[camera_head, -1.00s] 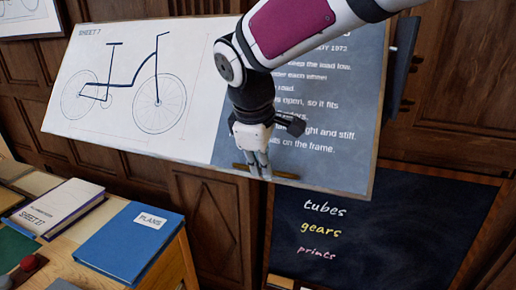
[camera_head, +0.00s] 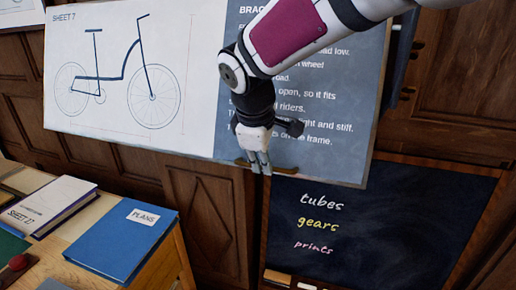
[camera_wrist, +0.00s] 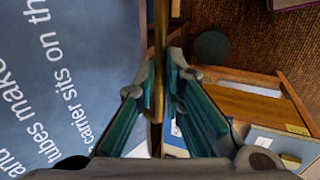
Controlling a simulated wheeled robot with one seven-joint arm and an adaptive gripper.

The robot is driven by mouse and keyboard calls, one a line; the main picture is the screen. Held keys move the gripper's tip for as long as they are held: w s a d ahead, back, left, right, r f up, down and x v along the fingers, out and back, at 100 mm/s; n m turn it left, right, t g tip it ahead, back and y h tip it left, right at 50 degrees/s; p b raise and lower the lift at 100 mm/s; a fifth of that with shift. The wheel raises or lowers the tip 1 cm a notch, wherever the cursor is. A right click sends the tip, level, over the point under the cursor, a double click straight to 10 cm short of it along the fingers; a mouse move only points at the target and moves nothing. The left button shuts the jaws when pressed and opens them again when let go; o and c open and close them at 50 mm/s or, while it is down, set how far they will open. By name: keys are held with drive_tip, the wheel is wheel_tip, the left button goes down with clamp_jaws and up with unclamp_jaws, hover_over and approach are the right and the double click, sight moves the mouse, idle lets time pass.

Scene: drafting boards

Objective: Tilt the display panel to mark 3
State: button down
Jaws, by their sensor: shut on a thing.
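The display panel (camera_head: 200,75) fills the upper part of the head view, with a bicycle drawing on its white left half and white text on its blue-grey right half. It hangs tilted on the wood-panelled wall. A thin brass handle (camera_head: 284,170) runs along its lower edge. My gripper (camera_head: 259,166) is shut on this handle from above. In the wrist view, the brass handle (camera_wrist: 160,45) passes between the fingers, with the panel's text face (camera_wrist: 65,75) on the left. My arm hides some text. I cannot make out any numbered tilt marks.
A blue PLANS folder (camera_head: 125,240) and a SHEET 17 book (camera_head: 50,204) lie on the wooden desk at the lower left. A chalkboard (camera_head: 400,240) stands below the panel. Dark brackets (camera_head: 408,70) show beside the panel's right edge.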

drive_tip(key=c, duration=1.7)
unclamp_jaws()
drive_tip(key=shift+s+a+f, duration=0.15)
drive_tip(key=shift+s+f, duration=0.15)
drive_tip(key=shift+f, duration=0.15)
drive_tip(key=shift+r, duration=0.1)
drive_tip(key=v, duration=1.2)
drive_tip(key=shift+w, duration=0.2)
